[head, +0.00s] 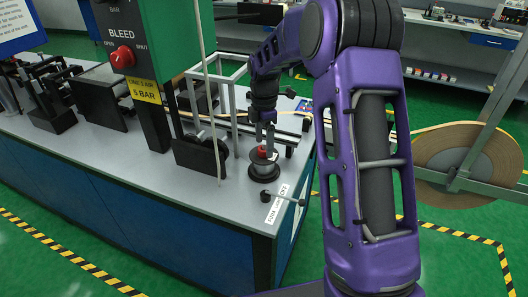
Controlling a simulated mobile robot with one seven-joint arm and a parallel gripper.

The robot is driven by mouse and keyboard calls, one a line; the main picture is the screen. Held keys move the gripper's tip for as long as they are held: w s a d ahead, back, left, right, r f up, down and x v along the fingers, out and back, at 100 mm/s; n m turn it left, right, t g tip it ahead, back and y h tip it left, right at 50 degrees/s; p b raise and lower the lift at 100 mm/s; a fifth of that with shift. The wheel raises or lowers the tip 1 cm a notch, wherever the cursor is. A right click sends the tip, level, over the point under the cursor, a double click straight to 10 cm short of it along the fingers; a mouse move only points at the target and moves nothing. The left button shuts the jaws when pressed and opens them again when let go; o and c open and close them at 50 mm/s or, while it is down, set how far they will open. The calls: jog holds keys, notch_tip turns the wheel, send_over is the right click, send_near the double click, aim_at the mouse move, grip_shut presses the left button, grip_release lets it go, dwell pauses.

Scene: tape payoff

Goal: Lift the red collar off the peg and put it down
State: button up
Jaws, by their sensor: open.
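The red collar (262,152) is a small red piece at the top of a dark, round-based stand (264,171) near the front right corner of the grey bench. The peg itself is mostly hidden by the collar and gripper. My purple arm reaches over from the right, and my gripper (265,146) points down at the collar. Its fingers are open and come down close to the collar, seemingly on either side of it. I cannot tell whether they touch it.
A dark T-shaped handle (283,198) and a white label (276,204) are at the bench's front corner. A dark plate (201,158) and a thin pale upright rod stand left of the collar. A green panel with a red knob (122,57) rises further left. A large tape reel (468,165) is at right.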

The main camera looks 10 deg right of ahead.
jog(key=shift+f, duration=0.8)
grip_shut()
notch_tip(320, 180, up, 10)
jog(key=shift+p, duration=0.35)
